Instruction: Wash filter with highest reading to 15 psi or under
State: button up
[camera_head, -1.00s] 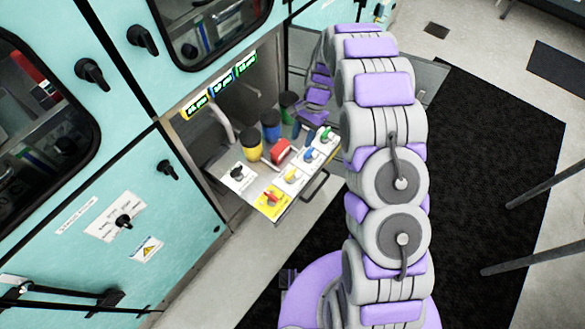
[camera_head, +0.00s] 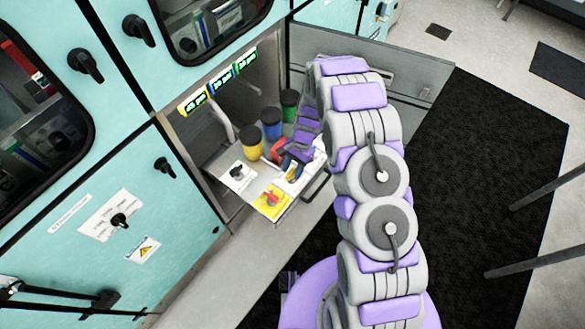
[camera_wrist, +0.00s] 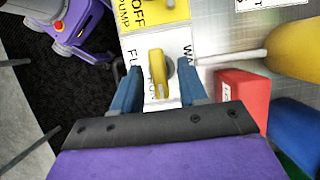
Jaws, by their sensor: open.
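My gripper (camera_wrist: 160,68) is open, its blue fingers on either side of a yellow valve handle (camera_wrist: 157,76) on a white labelled plate. I cannot tell whether they touch it. In the head view my gripper (camera_head: 292,170) is low over the pull-out panel (camera_head: 262,208). A yellow filter (camera_head: 251,142), a blue filter (camera_head: 271,124) and a green filter (camera_head: 289,105) stand behind it. Above are a yellow-framed display (camera_head: 193,102), a blue-framed one (camera_head: 221,80) and a green-framed one (camera_head: 246,60); their digits are too small to read surely. My arm hides the blue and green handles.
A red block (camera_wrist: 243,98) stands close right of my fingers. The yellow pump switch plate (camera_head: 272,202) is at the panel's front, and a black knob (camera_head: 237,172) is to its left. Pipes rise behind. Teal cabinet walls (camera_head: 140,200) enclose the recess.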

jog(key=shift+c, duration=0.3)
grip_shut()
